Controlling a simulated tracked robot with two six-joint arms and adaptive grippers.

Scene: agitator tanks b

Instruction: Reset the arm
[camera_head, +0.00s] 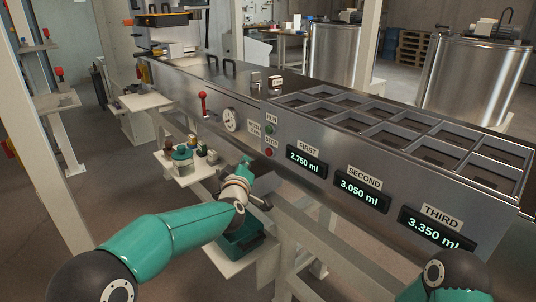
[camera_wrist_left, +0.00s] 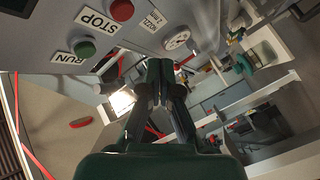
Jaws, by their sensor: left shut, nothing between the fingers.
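My left arm is green with black joints and reaches in from the lower left in the head view. Its gripper (camera_head: 246,165) is near the front of the grey machine panel, below and left of the buttons. In the left wrist view its two dark fingers (camera_wrist_left: 160,92) are together, with nothing between them. The red STOP button (camera_head: 269,152) and the green RUN button (camera_head: 269,129) are on the panel; the gripper appears apart from both. Part of my right arm shows at the bottom right of the head view; its gripper is out of view.
The machine's panel has a dial gauge (camera_head: 230,119), a red-knobbed lever (camera_head: 203,103) and three lit displays, FIRST (camera_head: 306,162), SECOND (camera_head: 363,190) and THIRD (camera_head: 434,229). A compartment tray (camera_head: 400,150) is on top. A small shelf (camera_head: 185,174) with fittings is left of my gripper.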

